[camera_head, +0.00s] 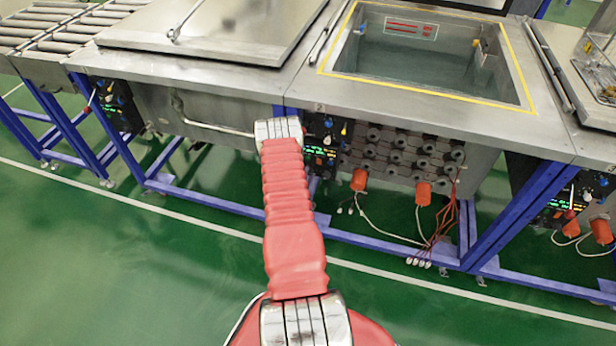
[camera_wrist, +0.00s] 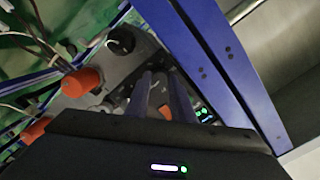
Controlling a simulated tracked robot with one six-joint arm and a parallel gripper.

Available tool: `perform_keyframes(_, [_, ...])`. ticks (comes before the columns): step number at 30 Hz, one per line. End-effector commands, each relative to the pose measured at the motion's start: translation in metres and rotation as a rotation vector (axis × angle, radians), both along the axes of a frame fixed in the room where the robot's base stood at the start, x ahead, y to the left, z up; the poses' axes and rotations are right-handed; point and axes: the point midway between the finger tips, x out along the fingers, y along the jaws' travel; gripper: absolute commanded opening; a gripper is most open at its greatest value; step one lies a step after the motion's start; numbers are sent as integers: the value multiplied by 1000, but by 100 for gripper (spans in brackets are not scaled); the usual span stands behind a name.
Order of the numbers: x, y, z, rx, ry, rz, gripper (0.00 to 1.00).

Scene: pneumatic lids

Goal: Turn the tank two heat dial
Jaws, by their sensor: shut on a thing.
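The control panel (camera_head: 322,145) below the open tank (camera_head: 440,55) carries knobs and a lit green display, just right of my arm's end. My gripper is hidden behind my red-sleeved arm in the head view. In the wrist view my gripper (camera_wrist: 164,92) has its two dark fingers at the panel, with the lit display (camera_wrist: 205,112) just right of them. The fingers are shut on a dial of this panel, and that dial is mostly hidden between them. A black round knob (camera_wrist: 121,40) shows above and left of the fingers.
Orange plugs (camera_wrist: 82,81) with cables sit beside the panel. Blue frame legs (camera_head: 490,225) and a pipe handle (camera_head: 210,127) are near my arm. A closed lid (camera_head: 215,30) covers the left tank. Green floor in front is clear.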

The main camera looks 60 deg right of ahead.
Motion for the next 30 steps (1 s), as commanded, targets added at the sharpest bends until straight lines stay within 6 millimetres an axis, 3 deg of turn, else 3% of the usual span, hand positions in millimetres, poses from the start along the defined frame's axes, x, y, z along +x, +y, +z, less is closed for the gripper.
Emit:
perform_keyframes(10, [1, 2, -4, 10, 0, 5, 0])
perform_keyframes(11, [1, 2, -4, 10, 1, 4, 22])
perform_keyframes(18, [0, 1, -2, 5, -1, 1, 39])
perform_keyframes(30, [-1, 5, 0, 3, -1, 0, 40])
